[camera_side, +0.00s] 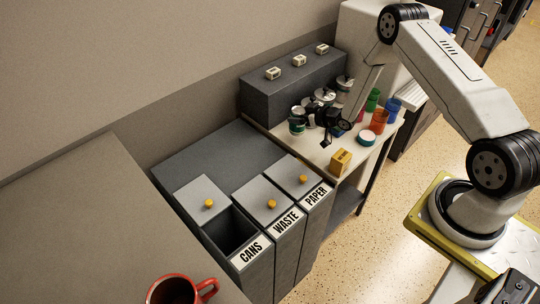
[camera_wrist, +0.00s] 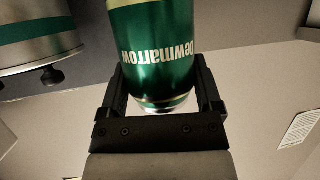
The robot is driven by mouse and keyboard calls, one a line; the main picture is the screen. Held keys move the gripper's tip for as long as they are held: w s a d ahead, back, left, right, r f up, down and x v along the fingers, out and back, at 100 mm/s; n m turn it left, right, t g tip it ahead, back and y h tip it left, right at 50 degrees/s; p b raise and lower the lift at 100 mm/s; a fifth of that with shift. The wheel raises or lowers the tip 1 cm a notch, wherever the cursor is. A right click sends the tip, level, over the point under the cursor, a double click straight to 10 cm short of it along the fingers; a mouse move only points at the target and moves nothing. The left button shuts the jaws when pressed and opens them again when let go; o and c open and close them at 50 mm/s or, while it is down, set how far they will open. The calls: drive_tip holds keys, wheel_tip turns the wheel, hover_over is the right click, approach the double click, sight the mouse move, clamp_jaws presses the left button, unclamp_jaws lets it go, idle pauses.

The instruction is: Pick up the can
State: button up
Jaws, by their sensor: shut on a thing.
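In the wrist view a green can (camera_wrist: 160,55) with white lettering and a silver rim stands between the fingers of my gripper (camera_wrist: 163,84). My gripper is shut on it, with one finger at each side. The can's far end is cut off by the picture edge. In the side view my gripper (camera_side: 336,124) is over the work table (camera_side: 313,154), among a cluster of cans, and which can it holds is hard to make out there. Another can (camera_side: 297,121) with a green band stands to its left.
A silver and green container (camera_wrist: 38,40) is close at left in the wrist view. Coloured cups (camera_side: 379,121), a small yellow box (camera_side: 341,161) and a round tin (camera_side: 367,138) stand nearby. A red mug (camera_side: 175,290) is in front.

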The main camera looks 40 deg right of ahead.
drive_tip(key=s+a+r, duration=0.3)
drive_tip(key=s+r, duration=0.6)
drive_tip(key=s, duration=0.4)
drive_tip(key=shift+a+r, duration=0.1)
idle(1.0)
drive_tip(key=w+a+f+n+g+y, duration=0.1)
drive_tip(key=a+f+n+y, duration=0.1)
drive_tip(key=a, duration=0.9)
drive_tip(key=w+a+f+n+g+y, duration=0.1)
drive_tip(key=a+f+n+g+y, duration=0.1)
drive_tip(key=a, duration=0.9)
drive_tip(key=a+f+n+g+y, duration=0.2)
drive_tip(key=a+f+n+y, duration=0.2)
drive_tip(key=a, duration=0.8)
drive_tip(key=shift+w+n+y, duration=0.4)
drive_tip(key=shift+n, duration=0.1)
drive_tip(key=shift+f, duration=0.15)
